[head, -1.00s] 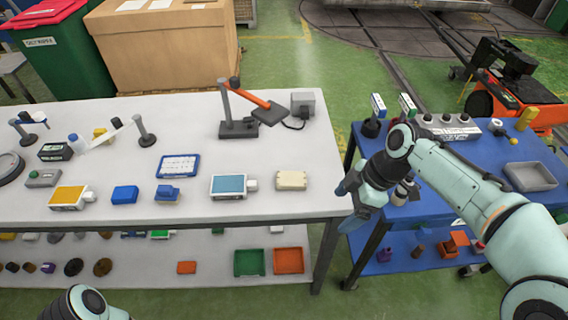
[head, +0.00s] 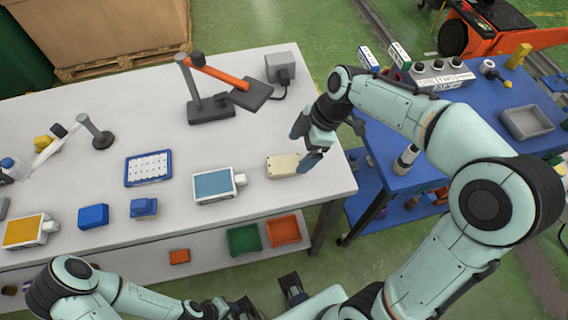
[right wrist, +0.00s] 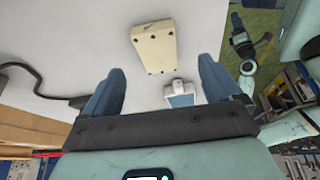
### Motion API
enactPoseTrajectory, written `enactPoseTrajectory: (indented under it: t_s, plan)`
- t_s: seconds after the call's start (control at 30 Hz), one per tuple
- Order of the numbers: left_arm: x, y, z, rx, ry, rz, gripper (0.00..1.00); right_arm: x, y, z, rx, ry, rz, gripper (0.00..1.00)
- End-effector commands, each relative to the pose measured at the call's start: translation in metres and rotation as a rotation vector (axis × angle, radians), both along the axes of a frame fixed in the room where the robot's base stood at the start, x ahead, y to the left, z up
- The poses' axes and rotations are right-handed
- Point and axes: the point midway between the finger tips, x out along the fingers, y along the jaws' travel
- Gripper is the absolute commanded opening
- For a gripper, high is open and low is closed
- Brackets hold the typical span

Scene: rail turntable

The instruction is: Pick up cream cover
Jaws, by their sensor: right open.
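The cream cover (head: 282,165) is a small pale block lying flat near the front right of the white table. My right gripper (head: 304,143) is open above the table, just right of and behind the cover in the head view, with nothing between its fingers. In the right wrist view the cover (right wrist: 155,46) lies beyond the open fingertips (right wrist: 161,72), between their lines and apart from them. My left arm's end (head: 212,308) is low at the bottom edge; its fingers are not clear.
A blue-screened box (head: 214,186) sits left of the cover on the white table (head: 240,145). An orange-armed lamp (head: 225,78) and a grey box (head: 280,67) stand behind. The blue table (head: 455,140), holding a grey tray (head: 527,123), is to the right.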

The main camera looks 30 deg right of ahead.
Motion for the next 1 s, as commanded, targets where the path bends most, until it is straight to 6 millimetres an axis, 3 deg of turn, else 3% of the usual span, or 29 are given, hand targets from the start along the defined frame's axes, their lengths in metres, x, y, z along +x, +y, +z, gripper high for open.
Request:
enactPoseTrajectory:
  t_s: [0.27,0.53,1.0]
  plan:
    - [0.000,0.000,-0.001,0.000,0.000,0.000,0.43,0.004,0.010,-0.021,0.001,0.002,0.001,0.92]
    - [0.000,0.000,-0.001,0.000,-0.001,0.000,0.43,0.011,0.028,-0.053,0.002,0.002,0.000,0.92]
    - [0.000,0.000,-0.001,0.000,0.000,0.000,0.43,0.012,0.030,-0.058,0.001,-0.001,-0.001,0.92]
